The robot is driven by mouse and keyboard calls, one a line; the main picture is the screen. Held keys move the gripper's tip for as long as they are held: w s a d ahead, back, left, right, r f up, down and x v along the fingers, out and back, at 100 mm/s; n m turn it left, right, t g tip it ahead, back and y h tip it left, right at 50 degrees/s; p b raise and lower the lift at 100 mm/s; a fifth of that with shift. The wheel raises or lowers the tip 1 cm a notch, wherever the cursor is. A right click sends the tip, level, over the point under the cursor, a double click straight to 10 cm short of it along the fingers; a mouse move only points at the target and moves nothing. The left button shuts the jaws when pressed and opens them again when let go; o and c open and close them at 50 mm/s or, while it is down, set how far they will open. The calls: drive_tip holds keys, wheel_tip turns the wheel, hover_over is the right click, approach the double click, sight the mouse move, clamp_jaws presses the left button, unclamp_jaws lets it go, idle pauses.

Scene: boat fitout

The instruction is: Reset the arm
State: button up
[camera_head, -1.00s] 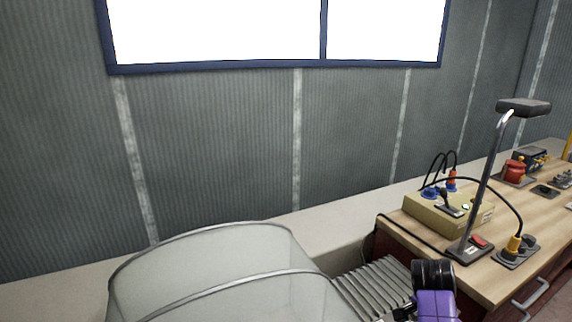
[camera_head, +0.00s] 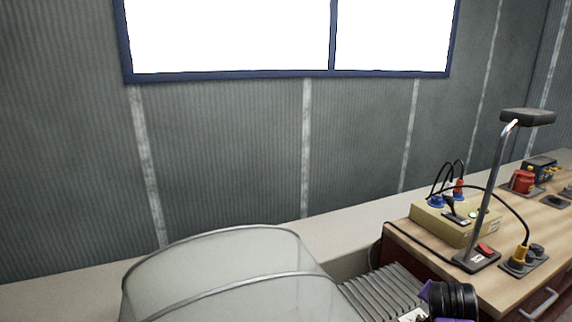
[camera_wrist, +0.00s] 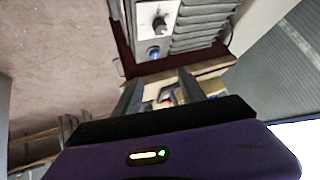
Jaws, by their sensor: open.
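My gripper (camera_wrist: 160,92) shows in the wrist view, with its two dark fingers apart and nothing seen between them. Beyond the fingertips is a wooden surface with small items, too blurred to name. In the head view, part of my purple and black arm (camera_head: 452,302) shows at the bottom edge, right of centre; the fingers are not visible there.
A wooden workbench (camera_head: 408,238) stands at the right, with a yellow control box (camera_head: 455,222), a lamp (camera_head: 526,117) and a red device (camera_head: 522,181). A ribbed grey unit (camera_head: 385,293) and a translucent curved cover (camera_head: 225,270) are in front. A ribbed wall stands behind.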

drive_tip(key=s+a+r+n+t+y, duration=0.15)
drive_tip(key=s+a+n+t, duration=0.35)
drive_tip(key=s+a, duration=0.5)
drive_tip(key=s+a+r+n+t+y, duration=0.1)
drive_tip(key=s+a+n+t+y, duration=0.35)
drive_tip(key=s, duration=0.85)
drive_tip(key=s+a+r+n, duration=0.1)
drive_tip(key=s+a, duration=0.3)
drive_tip(key=s, duration=0.8)
drive_tip(key=s+a+r+n+g+b, duration=0.1)
drive_tip(key=s+a, duration=0.3)
drive_tip(key=s, duration=0.8)
drive_tip(key=shift+s+a, duration=0.15)
drive_tip(key=shift+s, duration=0.25)
